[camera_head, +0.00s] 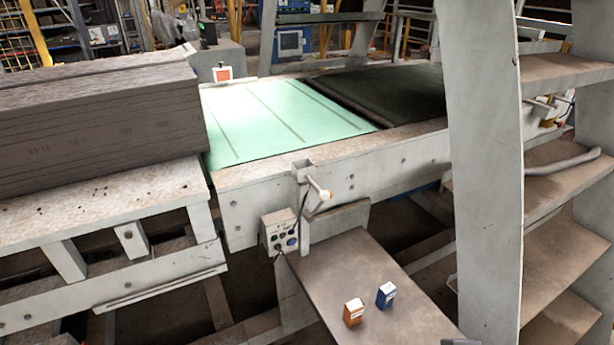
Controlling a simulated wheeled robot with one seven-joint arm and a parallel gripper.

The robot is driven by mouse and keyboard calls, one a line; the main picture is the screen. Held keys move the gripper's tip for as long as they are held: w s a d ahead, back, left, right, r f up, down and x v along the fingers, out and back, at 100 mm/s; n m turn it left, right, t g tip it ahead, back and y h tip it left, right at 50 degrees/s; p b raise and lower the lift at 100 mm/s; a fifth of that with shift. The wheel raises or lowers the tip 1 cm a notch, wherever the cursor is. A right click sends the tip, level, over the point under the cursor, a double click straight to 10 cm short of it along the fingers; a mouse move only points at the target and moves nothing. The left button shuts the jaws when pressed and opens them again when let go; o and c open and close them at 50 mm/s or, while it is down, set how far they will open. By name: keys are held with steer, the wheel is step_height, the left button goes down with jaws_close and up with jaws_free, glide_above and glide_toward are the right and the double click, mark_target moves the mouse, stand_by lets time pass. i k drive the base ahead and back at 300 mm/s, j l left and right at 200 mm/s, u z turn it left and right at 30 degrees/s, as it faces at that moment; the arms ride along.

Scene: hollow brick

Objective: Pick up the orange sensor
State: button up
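The orange sensor (353,312) is a small upright box with a pale label at its top. It stands on a grey-brown shelf (345,263) at the lower middle of the head view. A similar small blue box (386,295) stands just right of it and a little farther back, with a narrow gap between them. My gripper is not clearly visible in this view. A small grey shape at the bottom edge, right of the boxes, is too cut off to identify.
A control box (279,232) with knobs and a white-tipped lever (319,189) sit at the shelf's back left. A tall pale post (486,170) and shelves (560,180) stand on the right. Stacked dark slabs (100,122) lie at left. The shelf's back part is clear.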

mark_target(353, 310)
steer(key=i+j+u, duration=0.15)
steer(key=i+j, duration=0.15)
steer(key=j, duration=0.15)
steer(key=i+j+u, duration=0.2)
steer(key=j, duration=0.25)
steer(key=i, duration=0.1)
